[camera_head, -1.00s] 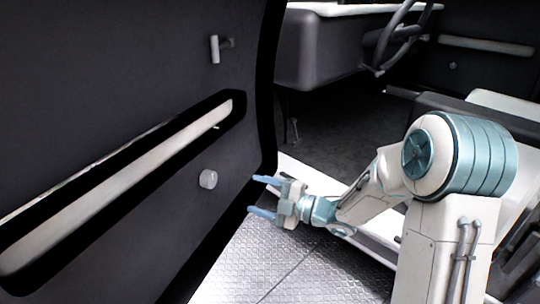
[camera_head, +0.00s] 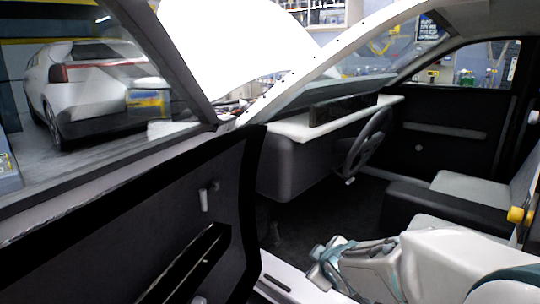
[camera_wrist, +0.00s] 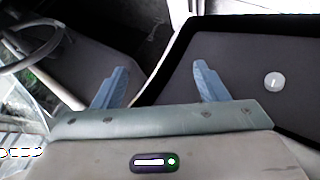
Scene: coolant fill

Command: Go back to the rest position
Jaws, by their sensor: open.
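My gripper (camera_wrist: 160,88) shows in the wrist view with its two blue fingers spread apart and nothing between them. It points toward the gap between the open car door (camera_wrist: 245,60) and the dark cabin.
The steering wheel (camera_head: 368,140) and dashboard (camera_head: 290,165) are ahead, with seats (camera_head: 470,187) at the right. The white door sill (camera_head: 290,283) runs close to my arm. A raised white hood (camera_head: 232,42) and a white car (camera_head: 85,85) are beyond the door window.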

